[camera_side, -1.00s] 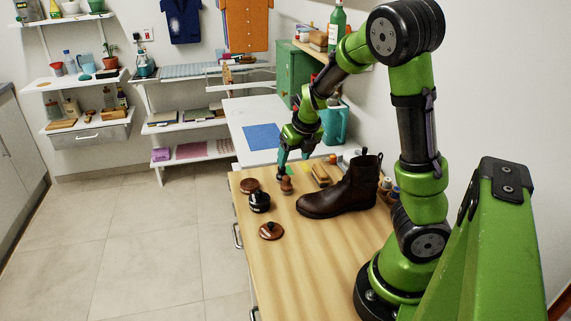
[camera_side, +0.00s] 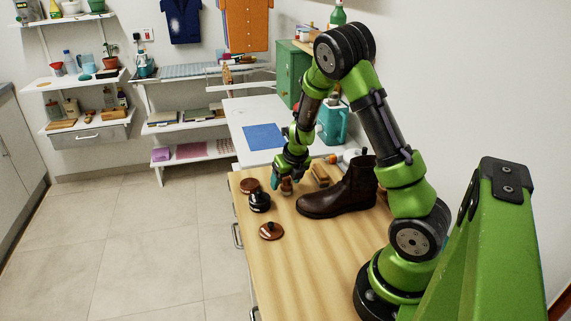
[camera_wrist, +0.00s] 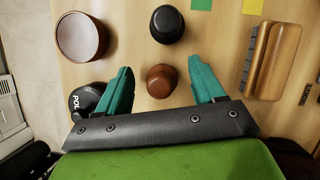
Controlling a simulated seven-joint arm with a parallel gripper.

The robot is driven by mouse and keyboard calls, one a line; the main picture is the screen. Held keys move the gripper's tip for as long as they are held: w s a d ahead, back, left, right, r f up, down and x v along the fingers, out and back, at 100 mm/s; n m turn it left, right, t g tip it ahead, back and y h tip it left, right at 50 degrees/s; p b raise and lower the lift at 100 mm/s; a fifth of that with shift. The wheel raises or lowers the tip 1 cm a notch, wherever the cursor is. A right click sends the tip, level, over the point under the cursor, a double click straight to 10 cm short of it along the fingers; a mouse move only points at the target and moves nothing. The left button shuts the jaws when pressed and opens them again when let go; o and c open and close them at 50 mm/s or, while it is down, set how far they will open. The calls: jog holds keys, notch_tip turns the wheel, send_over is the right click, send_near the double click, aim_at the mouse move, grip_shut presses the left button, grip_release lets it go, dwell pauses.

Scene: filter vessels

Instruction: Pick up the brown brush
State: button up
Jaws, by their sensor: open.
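A small brown round-topped piece, which looks like the brown brush (camera_wrist: 160,80), stands upright between my open fingers in the wrist view. In the side view the brown brush (camera_side: 287,186) shows at the fingertips, partly covered. My gripper (camera_wrist: 163,85) is open, with one teal finger on each side of it and a gap to both. It also shows low over the bench in the side view (camera_side: 281,187). A larger wooden brush with dark bristles (camera_wrist: 272,60) lies to the right in the wrist view.
A black-topped round piece (camera_wrist: 167,24) stands just beyond the brown one. A brown round tin (camera_wrist: 82,37) and a black lettered pot (camera_wrist: 85,100) are on the left. A dark brown boot (camera_side: 345,192) stands nearby. The front of the bench (camera_side: 310,255) is clear.

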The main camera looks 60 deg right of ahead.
jog(key=shift+x, duration=0.75)
jog(key=shift+c, duration=0.3)
jog(key=c, duration=1.1)
jog(key=shift+o, duration=0.2)
jog(key=shift+r, duration=0.15)
notch_tip(320, 180, up, 10)
jog(key=shift+f, duration=0.1)
jog(key=o, duration=0.5)
jog(key=shift+c, duration=0.2)
jog(key=c, duration=0.3)
